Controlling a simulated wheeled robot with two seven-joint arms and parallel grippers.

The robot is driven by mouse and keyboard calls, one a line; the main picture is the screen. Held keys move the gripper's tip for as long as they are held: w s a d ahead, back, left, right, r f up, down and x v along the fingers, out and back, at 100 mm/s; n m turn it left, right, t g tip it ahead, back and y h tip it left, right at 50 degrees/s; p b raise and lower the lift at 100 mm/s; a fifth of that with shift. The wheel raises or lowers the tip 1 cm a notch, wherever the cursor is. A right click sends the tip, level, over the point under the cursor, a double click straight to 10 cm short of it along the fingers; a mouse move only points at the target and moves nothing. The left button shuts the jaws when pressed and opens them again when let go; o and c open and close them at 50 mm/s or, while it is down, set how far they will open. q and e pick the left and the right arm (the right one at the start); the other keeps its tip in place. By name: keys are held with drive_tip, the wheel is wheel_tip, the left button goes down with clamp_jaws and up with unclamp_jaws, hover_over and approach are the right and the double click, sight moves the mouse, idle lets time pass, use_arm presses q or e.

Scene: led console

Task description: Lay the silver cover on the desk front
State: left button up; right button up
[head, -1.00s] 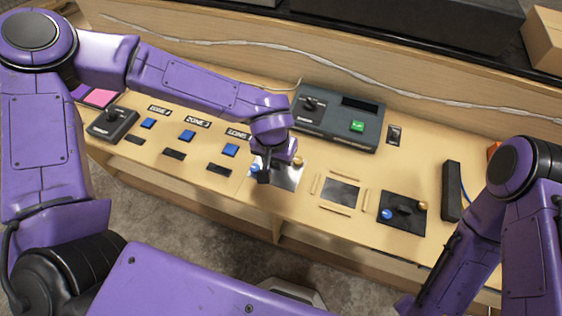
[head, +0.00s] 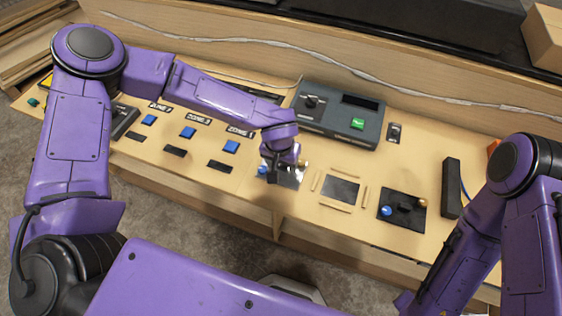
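The silver cover (head: 290,179) is a shiny plate with a blue knob (head: 263,169) at its left and a gold knob (head: 302,163) at its right. It is at the middle of the desk (head: 237,187), near the front edge. My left gripper (head: 272,179) points down over the cover and appears shut on its handle, which the fingers hide. I cannot tell how far the cover is above the desk. My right arm is at the right side of the view; its gripper is out of sight.
A dark square (head: 341,190) framed by wooden strips lies right of the cover. Further right are a black plate (head: 390,199) with blue and gold knobs and an upright black block (head: 451,188). A grey console (head: 338,117) stands behind. Blue buttons (head: 231,147) are at left.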

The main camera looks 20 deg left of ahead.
sight(280, 174)
use_arm(q)
wheel_tip(280, 174, up, 12)
drive_tip(key=s, duration=0.1)
drive_tip(key=shift+s, duration=0.2)
drive_tip(key=shift+s+a, duration=0.1)
drive_tip(key=shift+a, duration=0.05)
